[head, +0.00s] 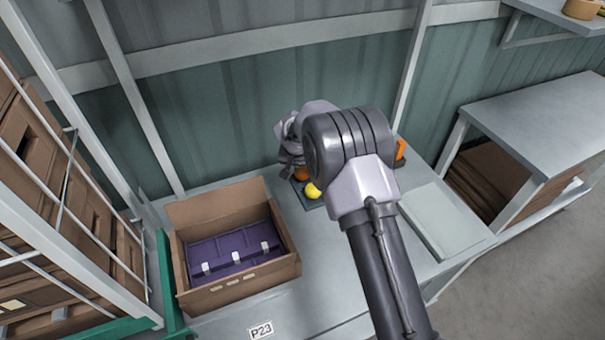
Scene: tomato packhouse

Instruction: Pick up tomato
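Several small round fruits lie on the table, partly hidden by my arm. A yellow one (313,190) shows most clearly, on what looks like a dark flat tray (309,203). An orange-red one, perhaps a tomato (302,174), shows just behind it, close under my gripper (291,163). My gripper is over the back of the table, near the wall. Its fingers are small and partly hidden, so I cannot tell whether they are open, or whether they touch the orange-red fruit.
An open cardboard box (240,284) holding a purple insert (232,252) stands to the left on the grey table (345,268). An orange object (400,149) and a pale flat board (443,221) are to the right. A rack of brown crates (62,180) stands far left.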

